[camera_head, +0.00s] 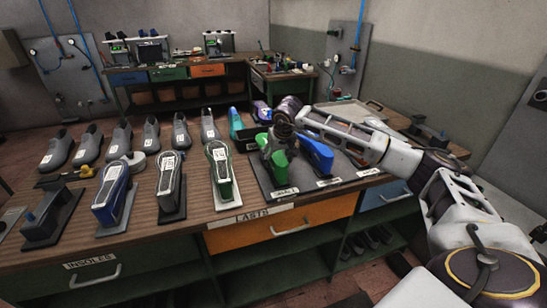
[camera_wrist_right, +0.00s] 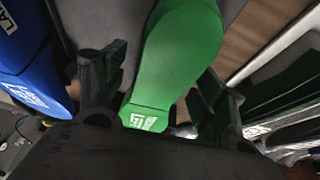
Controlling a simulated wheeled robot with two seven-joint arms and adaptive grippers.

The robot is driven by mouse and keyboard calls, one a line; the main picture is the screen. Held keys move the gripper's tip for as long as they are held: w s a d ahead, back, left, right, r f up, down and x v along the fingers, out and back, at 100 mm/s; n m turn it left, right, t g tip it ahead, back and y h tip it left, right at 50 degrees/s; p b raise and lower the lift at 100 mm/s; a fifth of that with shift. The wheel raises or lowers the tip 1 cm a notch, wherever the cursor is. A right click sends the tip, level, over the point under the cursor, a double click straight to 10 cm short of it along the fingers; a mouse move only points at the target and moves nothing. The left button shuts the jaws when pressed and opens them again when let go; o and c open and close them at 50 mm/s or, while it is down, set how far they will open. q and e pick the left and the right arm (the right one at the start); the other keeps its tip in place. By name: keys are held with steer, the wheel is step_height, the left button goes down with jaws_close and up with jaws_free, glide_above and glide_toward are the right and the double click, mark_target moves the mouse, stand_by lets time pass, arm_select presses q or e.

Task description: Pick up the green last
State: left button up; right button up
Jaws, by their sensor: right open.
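The green last (camera_head: 279,168) stands on a dark grey board at the right part of the bench, beside a blue last (camera_head: 317,152). My right gripper (camera_head: 272,150) is over the green last from above. In the right wrist view the green last (camera_wrist_right: 178,60) lies between the two open dark fingers of my right gripper (camera_wrist_right: 155,85). I cannot tell whether either finger touches it. The blue last also shows at the left edge of the wrist view (camera_wrist_right: 25,55). My left gripper is not in view.
The dark board (camera_head: 262,178) carries white labels. A shoe on a stand (camera_head: 220,170) is just left of it, with more stands further left. A row of grey shoes (camera_head: 120,138) lines the bench behind. Drawers (camera_head: 255,236) are below the front edge.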

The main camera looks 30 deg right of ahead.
steer(key=shift+x, duration=1.75)
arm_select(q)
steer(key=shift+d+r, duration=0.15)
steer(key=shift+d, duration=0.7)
arm_select(e)
steer(key=shift+w, duration=0.15)
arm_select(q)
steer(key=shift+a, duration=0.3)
arm_select(e)
steer(key=shift+r, duration=0.1)
steer(key=c, duration=1.3)
steer(key=shift+c, duration=0.2)
steer(key=shift+r, duration=0.2)
step_height(320, 180, up, 8)
steer(key=shift+f, duration=0.1)
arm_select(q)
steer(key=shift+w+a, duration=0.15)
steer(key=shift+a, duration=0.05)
arm_select(e)
steer(key=shift+r, duration=0.95)
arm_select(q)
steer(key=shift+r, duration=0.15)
arm_select(e)
steer(key=shift+f, duration=0.15)
